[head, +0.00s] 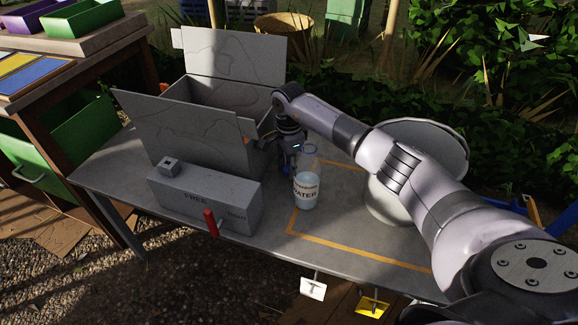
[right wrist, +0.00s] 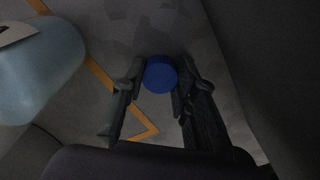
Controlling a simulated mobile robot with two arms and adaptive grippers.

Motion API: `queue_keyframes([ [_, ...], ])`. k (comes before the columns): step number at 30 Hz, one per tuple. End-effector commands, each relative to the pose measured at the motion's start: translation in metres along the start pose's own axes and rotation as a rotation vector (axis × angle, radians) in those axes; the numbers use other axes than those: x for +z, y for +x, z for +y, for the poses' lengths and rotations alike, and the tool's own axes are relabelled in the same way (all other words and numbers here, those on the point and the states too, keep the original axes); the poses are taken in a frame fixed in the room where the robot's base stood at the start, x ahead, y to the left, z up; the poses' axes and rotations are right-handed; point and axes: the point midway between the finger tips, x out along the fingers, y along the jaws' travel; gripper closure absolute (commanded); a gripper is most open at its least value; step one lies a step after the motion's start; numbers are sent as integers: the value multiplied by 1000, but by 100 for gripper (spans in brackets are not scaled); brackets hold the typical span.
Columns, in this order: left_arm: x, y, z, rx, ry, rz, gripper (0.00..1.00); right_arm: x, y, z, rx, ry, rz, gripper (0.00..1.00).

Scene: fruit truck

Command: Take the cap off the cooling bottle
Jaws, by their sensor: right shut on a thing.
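The clear cooling bottle (head: 306,190) with a water label stands upright on the grey table, inside an orange outlined area. No cap shows on its neck. The cap is apart from the bottle, whose pale body (right wrist: 38,70) shows at the left of that view. My left gripper is not in view.
A grey box with a red lever (head: 211,223) stands left of the bottle. An open grey carton (head: 180,130) with raised flaps is behind it. A large round pale object (head: 430,150) is partly behind my right arm.

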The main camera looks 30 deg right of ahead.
Motion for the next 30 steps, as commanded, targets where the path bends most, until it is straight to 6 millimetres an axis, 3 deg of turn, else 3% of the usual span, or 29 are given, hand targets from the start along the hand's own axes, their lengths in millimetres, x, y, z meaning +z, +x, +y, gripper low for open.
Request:
queue_keyframes([
  [2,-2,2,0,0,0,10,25,0,2,0,0,1,0,100],
  [3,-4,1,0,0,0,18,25,0,2,0,0,1,0,72],
  [11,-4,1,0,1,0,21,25,0,1,0,0,1,0,54],
  [23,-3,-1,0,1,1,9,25,0,-2,0,0,1,0,53],
  [30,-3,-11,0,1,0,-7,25,-1,-47,-1,-5,1,1,53],
])
